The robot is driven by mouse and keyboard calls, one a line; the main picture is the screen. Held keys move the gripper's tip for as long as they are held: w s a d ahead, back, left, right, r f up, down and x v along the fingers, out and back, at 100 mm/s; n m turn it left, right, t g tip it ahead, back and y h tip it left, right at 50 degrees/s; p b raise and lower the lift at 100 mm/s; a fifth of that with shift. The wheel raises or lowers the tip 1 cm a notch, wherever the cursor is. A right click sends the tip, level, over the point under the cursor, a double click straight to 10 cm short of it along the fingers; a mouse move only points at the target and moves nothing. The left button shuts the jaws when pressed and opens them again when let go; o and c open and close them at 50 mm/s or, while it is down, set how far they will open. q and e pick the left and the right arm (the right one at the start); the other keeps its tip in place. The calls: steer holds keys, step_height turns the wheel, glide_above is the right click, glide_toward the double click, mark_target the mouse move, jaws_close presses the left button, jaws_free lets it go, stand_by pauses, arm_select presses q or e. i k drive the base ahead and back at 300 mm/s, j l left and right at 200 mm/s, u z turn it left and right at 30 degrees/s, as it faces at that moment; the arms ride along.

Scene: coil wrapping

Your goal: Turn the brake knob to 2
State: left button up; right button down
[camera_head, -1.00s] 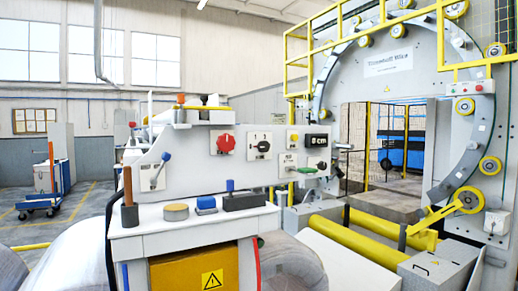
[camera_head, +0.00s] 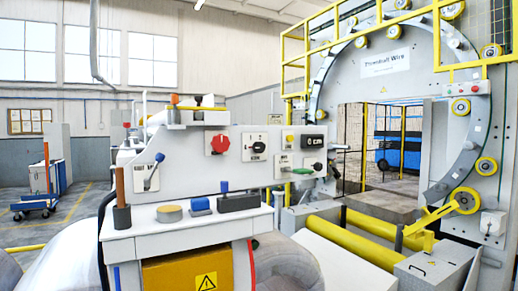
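The control panel (camera_head: 200,180) is a light grey angled board in the middle of the view. A black rotary knob on a white plate (camera_head: 258,147) sits right of a red knob (camera_head: 219,144). Markings on the plate are too small to read surely, so I cannot tell its setting or whether it is the brake knob. A second small dark knob on a light plate (camera_head: 283,166) sits lower right, beside a green control (camera_head: 302,171). A black display reading about "0 cm" (camera_head: 314,141) is at the panel's right end. Neither of my grippers shows.
A ledge (camera_head: 180,232) below the panel carries a yellow-topped round piece (camera_head: 169,213), a blue button (camera_head: 200,206), a blue-handled lever box (camera_head: 238,202) and a brown-handled black post (camera_head: 121,205). A blue-handled lever (camera_head: 153,170) is on the panel. The ring machine (camera_head: 322,100) stands right.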

mark_target(257, 147)
steer(key=i+l+u, duration=0.1)
steer(key=l, duration=0.25)
steer(key=i+l+u, duration=0.1)
steer(key=i+l, duration=0.15)
steer(key=l, duration=0.15)
steer(key=i+l+u, duration=0.1)
steer(key=l, duration=0.25)
steer(key=i+l+u, duration=0.1)
steer(key=l, duration=0.3)
steer(key=i+l+u, duration=0.1)
steer(key=i+l, duration=0.15)
steer(key=l, duration=0.15)
steer(key=i+l+u, duration=0.1)
steer(key=l, duration=0.35)
steer(key=i+l+u, duration=0.1)
steer(key=l, duration=0.3)
